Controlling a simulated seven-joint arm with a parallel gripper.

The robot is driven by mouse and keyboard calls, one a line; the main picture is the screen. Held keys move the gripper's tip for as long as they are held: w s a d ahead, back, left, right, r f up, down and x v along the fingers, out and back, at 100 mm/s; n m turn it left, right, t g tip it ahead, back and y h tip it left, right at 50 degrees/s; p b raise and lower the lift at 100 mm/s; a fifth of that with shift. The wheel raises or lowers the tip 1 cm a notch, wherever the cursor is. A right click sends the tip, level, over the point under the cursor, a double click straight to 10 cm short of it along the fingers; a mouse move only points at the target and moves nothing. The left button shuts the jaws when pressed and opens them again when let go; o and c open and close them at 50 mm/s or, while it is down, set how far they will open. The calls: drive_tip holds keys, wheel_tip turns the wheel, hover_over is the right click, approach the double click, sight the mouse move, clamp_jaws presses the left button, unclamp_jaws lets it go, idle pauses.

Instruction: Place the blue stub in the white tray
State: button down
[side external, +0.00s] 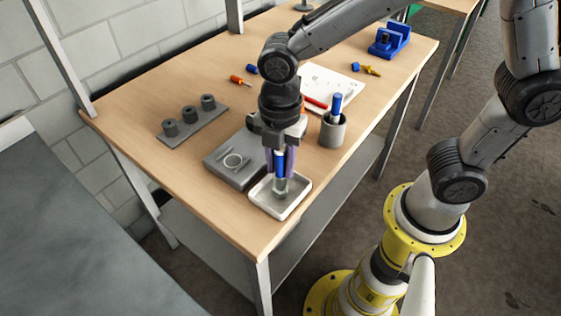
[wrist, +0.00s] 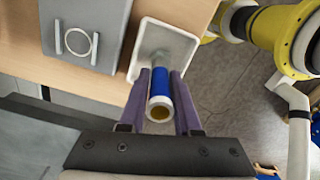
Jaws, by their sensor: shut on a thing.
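The blue stub (side external: 280,163) is upright between the fingers of my gripper (side external: 280,175), which is shut on it. In the wrist view the stub (wrist: 160,92) shows a blue body with a pale band and a gold-coloured near end, between two purple fingers (wrist: 160,98). The white tray (side external: 266,207) is a shallow square dish near the table's front corner. The stub's lower end is over the tray's inside, and the tray (wrist: 135,62) also shows beyond the stub in the wrist view. I cannot tell whether the stub touches the tray floor.
A grey block (side external: 222,172) with a ring and bars lies left of the tray. A grey cup (side external: 333,131) holding a blue-topped piece stands to the right. A rack of three grey pegs (side external: 190,124) is farther left. The table's front edge is close to the tray.

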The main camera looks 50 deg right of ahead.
drive_tip(key=shift+f, duration=0.15)
drive_tip(key=c, duration=0.6)
unclamp_jaws()
wheel_tip(320, 180, up, 12)
drive_tip(key=shift+r, duration=0.2)
drive_tip(key=shift+s+d+f+m+t, duration=0.1)
drive_tip(key=shift+s+d+m+t, duration=0.85)
drive_tip(key=shift+s+d+m, duration=1.9)
drive_tip(key=shift+s+d+f+m+t, duration=0.15)
drive_tip(key=shift+s+d+m+t, duration=0.75)
drive_tip(key=shift+d+m, duration=2.2)
drive_tip(key=shift+s+d+f+m+t, duration=0.1)
drive_tip(key=shift+s+d+m+t, duration=1.4)
drive_tip(key=shift+m, duration=3.05)
drive_tip(key=shift+s+a+g, duration=0.2)
drive_tip(key=shift+s+g, duration=0.1)
drive_tip(key=shift+g, duration=0.25)
